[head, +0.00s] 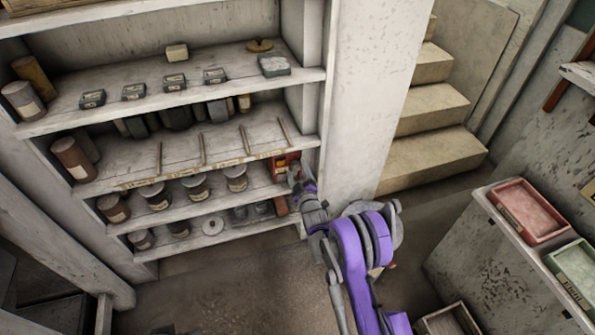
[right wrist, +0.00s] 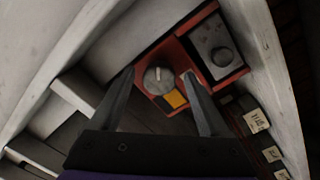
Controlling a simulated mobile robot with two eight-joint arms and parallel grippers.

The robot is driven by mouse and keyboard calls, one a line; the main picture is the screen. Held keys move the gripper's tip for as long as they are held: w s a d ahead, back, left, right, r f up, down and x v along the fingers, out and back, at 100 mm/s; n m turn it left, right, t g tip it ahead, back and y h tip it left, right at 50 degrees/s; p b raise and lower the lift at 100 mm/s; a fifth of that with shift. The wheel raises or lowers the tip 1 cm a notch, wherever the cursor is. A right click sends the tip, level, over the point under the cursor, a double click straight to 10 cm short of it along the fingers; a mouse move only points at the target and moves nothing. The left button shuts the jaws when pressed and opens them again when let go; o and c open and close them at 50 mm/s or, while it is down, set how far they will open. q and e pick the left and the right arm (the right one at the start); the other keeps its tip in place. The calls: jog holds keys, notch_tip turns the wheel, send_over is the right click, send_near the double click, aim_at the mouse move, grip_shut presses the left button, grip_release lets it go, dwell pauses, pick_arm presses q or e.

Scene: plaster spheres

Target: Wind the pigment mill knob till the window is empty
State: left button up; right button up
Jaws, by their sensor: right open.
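The pigment mill (right wrist: 182,118) is a red box on a shelf, and its red front also shows in the head view (head: 279,166). In the right wrist view its round grey knob (right wrist: 158,80) carries a pale pointer mark. Just below the knob is a small window (right wrist: 176,99) showing yellow-orange. My right gripper (right wrist: 157,73) is open, with one finger on each side of the knob; I cannot tell whether they touch it. In the head view my right gripper (head: 297,175) is at the mill's front. My left gripper is not in view.
A grey panel with a second round knob (right wrist: 222,57) sits beside the mill knob. Jars (head: 196,187) stand on the shelves to the left. A white pillar (head: 368,90) rises right of the shelves. Steps (head: 430,150) and a pink tray (head: 527,212) are farther right.

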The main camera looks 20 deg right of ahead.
grip_shut()
jog(key=shift+m, duration=0.3)
